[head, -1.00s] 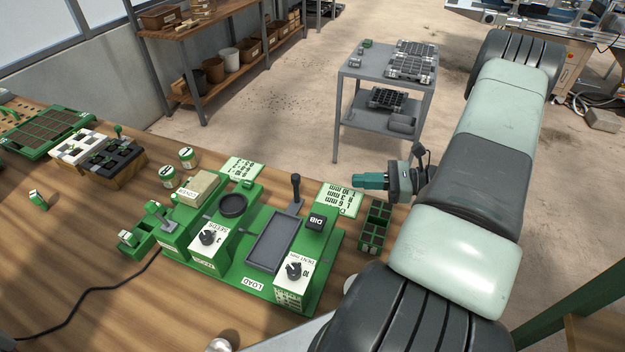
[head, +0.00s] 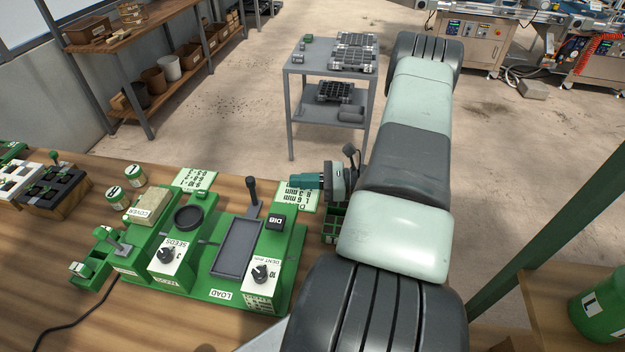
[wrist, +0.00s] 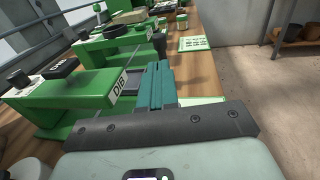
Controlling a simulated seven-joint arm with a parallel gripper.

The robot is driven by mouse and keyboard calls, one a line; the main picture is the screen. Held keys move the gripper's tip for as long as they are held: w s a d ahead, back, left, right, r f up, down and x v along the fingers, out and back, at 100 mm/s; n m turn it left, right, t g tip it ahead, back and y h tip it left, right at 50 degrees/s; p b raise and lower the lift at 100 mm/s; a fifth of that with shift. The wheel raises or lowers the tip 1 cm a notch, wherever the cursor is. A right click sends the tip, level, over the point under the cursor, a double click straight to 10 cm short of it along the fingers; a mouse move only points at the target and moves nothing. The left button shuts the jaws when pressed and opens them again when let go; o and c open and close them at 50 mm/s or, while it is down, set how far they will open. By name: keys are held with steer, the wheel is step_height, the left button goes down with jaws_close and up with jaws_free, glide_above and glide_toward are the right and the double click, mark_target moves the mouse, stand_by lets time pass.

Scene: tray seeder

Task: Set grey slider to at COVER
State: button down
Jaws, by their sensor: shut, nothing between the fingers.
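The green seeder (head: 285,270) stands on the wooden bench. A grey T-shaped handle (head: 118,246) stands at its left end and may be the grey slider; I cannot tell for sure. A beige block (head: 148,207) with a COVER label sits just behind and right of that handle. My gripper (head: 292,181) has teal fingers pressed together and empty. It is above a white-green card at the seeder's back right, well right of the handle and the COVER block. In the wrist view, the shut fingers (wrist: 158,68) point along the seeder past the DIB block (wrist: 122,84).
A black upright lever (head: 252,192), a grey tray (head: 237,247) and two dial boxes, SEEDS (head: 167,257) and DENT (head: 260,272), fill the seeder. Two labelled jars (head: 134,174) stand behind it. Bare bench (head: 60,235) lies at the left.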

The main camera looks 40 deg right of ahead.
steer(key=x, duration=0.8)
steer(key=shift+w+a, duration=0.1)
steer(key=w+d+x, duration=0.1)
steer(key=w+x, duration=0.1)
steer(key=x, duration=1.8)
steer(key=shift+w+r, duration=0.4)
steer(key=shift+w, duration=0.05)
steer(key=v, duration=1.5)
steer(key=shift+w, duration=0.2)
steer(key=shift+d, duration=0.1)
